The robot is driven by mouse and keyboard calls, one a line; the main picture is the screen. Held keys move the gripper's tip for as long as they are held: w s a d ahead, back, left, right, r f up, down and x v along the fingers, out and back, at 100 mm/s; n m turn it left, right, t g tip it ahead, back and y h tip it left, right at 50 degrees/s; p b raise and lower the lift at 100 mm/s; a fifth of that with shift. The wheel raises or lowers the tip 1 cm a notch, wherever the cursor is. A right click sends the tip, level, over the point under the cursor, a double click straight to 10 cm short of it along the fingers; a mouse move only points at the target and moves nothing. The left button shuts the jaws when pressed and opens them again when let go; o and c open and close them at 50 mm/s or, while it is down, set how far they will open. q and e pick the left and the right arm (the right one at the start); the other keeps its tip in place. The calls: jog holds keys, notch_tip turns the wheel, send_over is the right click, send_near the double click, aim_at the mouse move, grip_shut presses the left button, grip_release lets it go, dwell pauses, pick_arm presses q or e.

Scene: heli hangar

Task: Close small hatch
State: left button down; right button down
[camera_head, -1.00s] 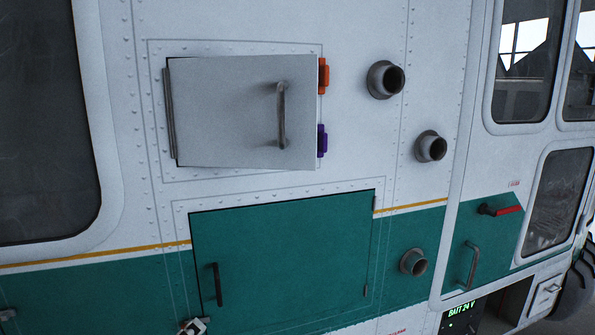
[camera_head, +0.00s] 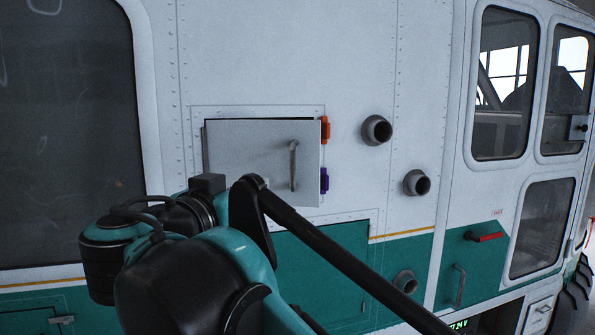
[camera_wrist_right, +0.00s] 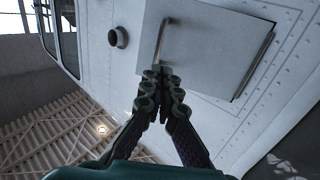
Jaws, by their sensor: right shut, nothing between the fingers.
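The small hatch (camera_head: 262,160) is a light grey square door on the white helicopter side, with an upright grey bar handle (camera_head: 293,165). It stands slightly ajar; a dark gap shows along its top, and its right edge sits off the frame beside the orange latch (camera_head: 326,130) and purple latch (camera_head: 324,180). In the right wrist view, the hatch (camera_wrist_right: 205,45) fills the upper middle. My right gripper (camera_wrist_right: 158,75) is shut and empty, its tips at the lower end of the handle (camera_wrist_right: 161,40); I cannot tell whether they touch. My left gripper is not in view.
A teal arm of mine covers the lower left of the head view and part of the larger green hatch (camera_head: 330,262). Grey pipe stubs (camera_head: 376,130) (camera_head: 417,182) protrude right of the small hatch. A dark window (camera_head: 65,140) lies left.

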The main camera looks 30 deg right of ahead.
jog(key=p, duration=0.3)
send_near(297, 166)
jog(key=shift+x, duration=1.1)
jog(key=shift+s+d+f, duration=0.1)
jog(key=shift+d, duration=0.05)
jog(key=w+d+t+y, duration=0.1)
jog(key=w+d+n+t+y, duration=0.1)
jog(key=d, duration=0.1)
jog(key=w+d+n, duration=0.1)
jog(key=shift+d+t+y, duration=0.25)
jog(key=shift+t+y, duration=0.15)
jog(key=shift+n, duration=0.4)
jog(key=p+x, duration=0.1)
jog(key=x, duration=0.4)
jog(key=shift+a, duration=0.1)
jog(key=shift+w, duration=0.3)
jog(key=shift+s+r, duration=0.2)
jog(key=shift+f, duration=0.1)
